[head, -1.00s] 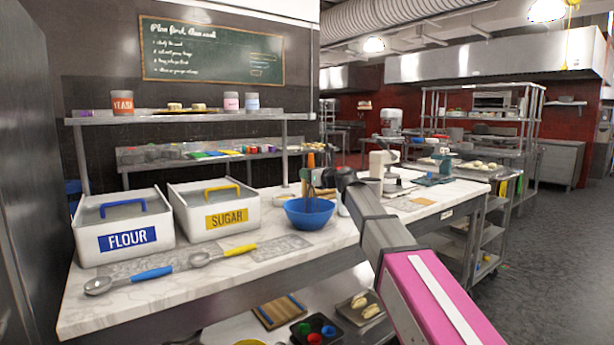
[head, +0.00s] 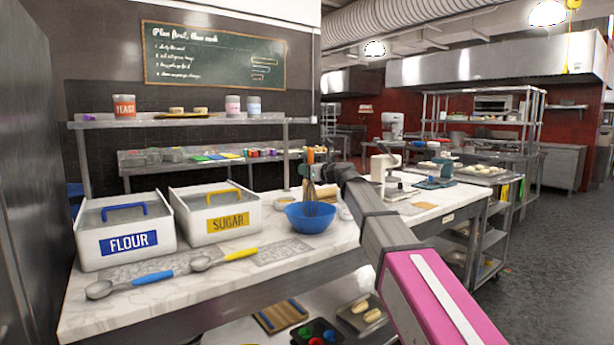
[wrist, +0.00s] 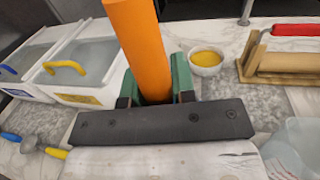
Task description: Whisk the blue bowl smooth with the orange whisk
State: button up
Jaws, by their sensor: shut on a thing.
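The blue bowl (head: 310,222) stands on the marble counter, right of the sugar bin, in the head view. The orange whisk (head: 310,157) is upright above it, with its wire end reaching down into the bowl opening. Whether the wires touch the contents is hidden by the rim. My gripper (wrist: 158,85) is shut on the whisk; its green fingers flank the orange handle (wrist: 138,40) in the wrist view. The blue bowl does not show in the wrist view.
Flour (head: 124,243) and sugar (head: 226,222) bins stand left of the bowl. Long spoons (head: 170,273) lie in front of them. A small bowl of yellow stuff (wrist: 206,58) and a wooden stand (wrist: 285,65) are nearby. A shelf (head: 190,121) runs behind.

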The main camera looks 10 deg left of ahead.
jog(key=shift+r, duration=2.5)
jog(key=shift+r, duration=0.15)
notch_tip(320, 180, up, 5)
jog(key=shift+f, duration=0.1)
dwell(0.3)
